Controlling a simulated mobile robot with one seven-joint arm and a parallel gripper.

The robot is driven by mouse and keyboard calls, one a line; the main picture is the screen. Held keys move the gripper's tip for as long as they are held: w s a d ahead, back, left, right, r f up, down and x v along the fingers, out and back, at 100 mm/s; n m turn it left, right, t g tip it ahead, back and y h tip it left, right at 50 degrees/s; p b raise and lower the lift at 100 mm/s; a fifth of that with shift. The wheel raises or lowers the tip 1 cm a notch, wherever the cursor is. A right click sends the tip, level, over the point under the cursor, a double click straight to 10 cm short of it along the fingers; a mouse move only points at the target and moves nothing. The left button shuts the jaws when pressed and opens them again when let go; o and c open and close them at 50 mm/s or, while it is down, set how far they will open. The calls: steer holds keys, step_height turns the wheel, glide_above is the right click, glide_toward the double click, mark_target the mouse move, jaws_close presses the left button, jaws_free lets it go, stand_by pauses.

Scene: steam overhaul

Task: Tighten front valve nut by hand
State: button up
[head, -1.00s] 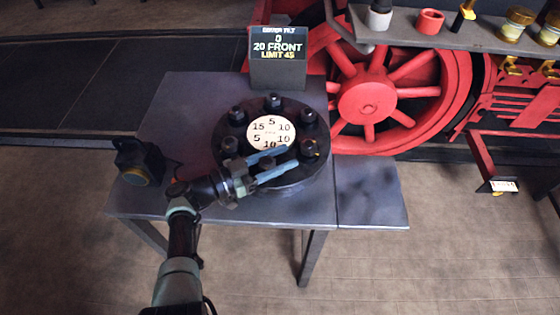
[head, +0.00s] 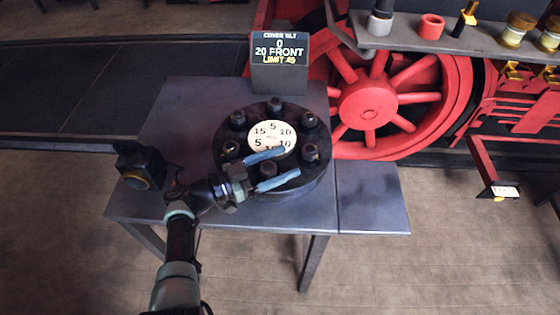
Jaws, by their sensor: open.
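A round black valve cover (head: 321,180) lies on the table with a ring of several dark nuts around a pale dial marked 5, 10 and 15. The front nut (head: 268,168) shows between the two blue fingers of my gripper (head: 291,161). The fingers are spread, one on each side of the nut in the head view. Whether they touch it or hover above it, I cannot tell. The upper finger covers the dial's lower edge. A display (head: 279,50) behind the cover reads cover tilt 0, 20 FRONT, LIMIT 45.
The grey table (head: 180,110) has bare room left of the cover and on its right side. A dark box-shaped device with a yellowish ring (head: 139,166) stands at its left edge. Behind are a red spoked wheel (head: 368,104) and a shelf (head: 455,38) with small parts.

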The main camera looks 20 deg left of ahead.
steer(key=b+v, duration=0.1)
steer(key=v, duration=1.2)
